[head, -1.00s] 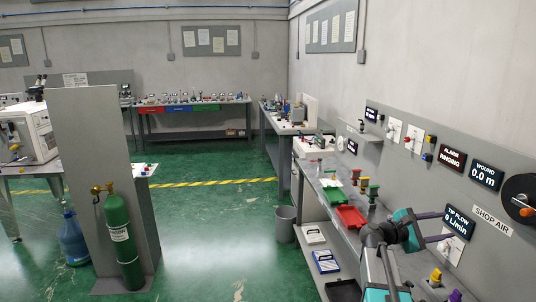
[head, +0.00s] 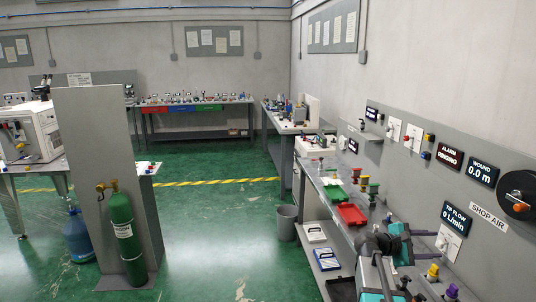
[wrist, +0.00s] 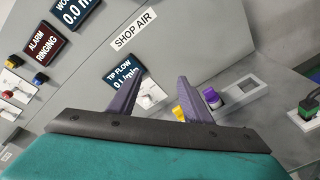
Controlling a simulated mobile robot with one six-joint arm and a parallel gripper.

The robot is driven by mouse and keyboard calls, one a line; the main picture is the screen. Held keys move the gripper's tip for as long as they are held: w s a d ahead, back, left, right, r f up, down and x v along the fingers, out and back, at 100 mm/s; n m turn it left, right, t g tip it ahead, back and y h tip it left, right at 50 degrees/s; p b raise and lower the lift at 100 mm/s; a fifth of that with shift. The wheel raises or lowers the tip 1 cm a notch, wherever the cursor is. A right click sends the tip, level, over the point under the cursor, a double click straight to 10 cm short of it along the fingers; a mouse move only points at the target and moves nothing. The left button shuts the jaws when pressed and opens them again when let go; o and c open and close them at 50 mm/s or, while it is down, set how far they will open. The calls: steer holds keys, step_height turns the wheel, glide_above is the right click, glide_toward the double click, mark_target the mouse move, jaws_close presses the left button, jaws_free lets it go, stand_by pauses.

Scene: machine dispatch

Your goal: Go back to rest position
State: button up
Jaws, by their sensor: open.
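My gripper (wrist: 160,86) shows in the wrist view as two purple-grey fingers standing apart, with nothing between them. Beyond the fingers is the grey panel (wrist: 200,50) with the TIP FLOW display (wrist: 122,72) and a white switch plate. In the head view my arm is folded low over the right-hand bench (head: 335,190), by the panel, and its fingers are hard to make out. A yellow knob (wrist: 181,113) and a purple knob (wrist: 211,97) show just beyond the right finger in the wrist view.
A red tray (head: 352,214) and a green tray (head: 335,193) lie on the bench. The panel carries an ALARM RINGING display (head: 448,157) and a WOUND display (head: 482,171).

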steer(key=s+a+f+m+y, duration=0.2)
steer(key=a+f+m+y, duration=0.15)
steer(key=a+f, duration=0.7)
steer(key=s+a+f+m+y, duration=0.2)
steer(key=a+f+y, duration=0.45)
steer(key=f, duration=0.65)
steer(key=s+a+f+m+g+y, duration=0.15)
steer(key=s+a+f+y, duration=0.35)
steer(key=a, duration=0.7)
steer(key=s+a+f+m+y, duration=0.1)
steer(key=s+a+f+m, duration=0.2)
steer(key=a+f, duration=0.55)
steer(key=s+f+g+b, duration=0.1)
steer(key=s+f+b, duration=0.6)
steer(key=f, duration=0.5)
steer(key=s+a+f+g+b, duration=0.1)
steer(key=s+f+g+b, duration=0.1)
steer(key=s+f+b, duration=0.5)
steer(key=s+a+f+g+b, duration=0.1)
steer(key=s+f+b, duration=0.7)
steer(key=f, duration=1)
steer(key=s+g, duration=0.1)
steer(key=s, duration=0.2)
steer(key=shift+f, duration=0.35)
steer(key=shift+g, duration=0.25)
